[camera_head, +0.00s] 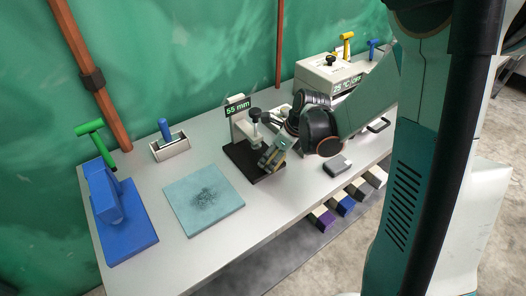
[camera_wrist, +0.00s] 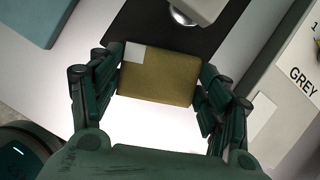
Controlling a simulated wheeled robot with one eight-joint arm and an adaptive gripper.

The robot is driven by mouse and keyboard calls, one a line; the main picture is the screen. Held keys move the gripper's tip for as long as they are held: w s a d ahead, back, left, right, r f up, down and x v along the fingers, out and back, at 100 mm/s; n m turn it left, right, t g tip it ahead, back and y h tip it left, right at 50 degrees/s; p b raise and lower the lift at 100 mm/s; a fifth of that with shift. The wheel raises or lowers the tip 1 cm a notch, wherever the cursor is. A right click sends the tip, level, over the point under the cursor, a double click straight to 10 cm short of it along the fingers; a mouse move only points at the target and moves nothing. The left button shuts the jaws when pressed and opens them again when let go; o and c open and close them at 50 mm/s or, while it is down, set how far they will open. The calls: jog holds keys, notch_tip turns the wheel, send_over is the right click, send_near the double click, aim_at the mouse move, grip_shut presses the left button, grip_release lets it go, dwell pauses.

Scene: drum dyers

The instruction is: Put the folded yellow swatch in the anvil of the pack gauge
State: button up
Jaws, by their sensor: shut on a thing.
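The folded yellow swatch (camera_wrist: 157,80), a dull mustard block with a pale square at one corner, is held between both fingers of my gripper (camera_wrist: 160,73) in the wrist view. The pack gauge stands mid-table in the head view, with a dark base plate (camera_head: 241,158) and a display (camera_head: 238,106) reading 55 mm. In the wrist view, the swatch's far edge overlaps the dark plate (camera_wrist: 222,32), and the gauge's round metal foot (camera_wrist: 183,14) is just beyond it. I cannot tell whether the swatch touches the plate. My gripper (camera_head: 272,157) is at the plate's right side.
A teal mat (camera_head: 190,200) and a blue stand (camera_head: 125,236) lie left. A tray with a blue-handled tool (camera_head: 170,148) is behind. A white machine (camera_head: 322,75) stands at the back right.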

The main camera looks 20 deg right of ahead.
jog(key=w+a, duration=0.2)
jog(key=w, duration=0.1)
jog(key=shift+a+b, duration=0.3)
jog(key=shift+a, duration=0.05)
jog(key=shift+w+a+f, duration=0.15)
jog(key=shift+f, duration=0.05)
jog(key=shift+r, duration=0.1)
jog(key=shift+f+b, duration=0.45)
jog(key=shift+b, duration=0.2)
jog(key=shift+f, duration=0.2)
jog(key=o, duration=1.1)
jog(key=shift+r, duration=0.1)
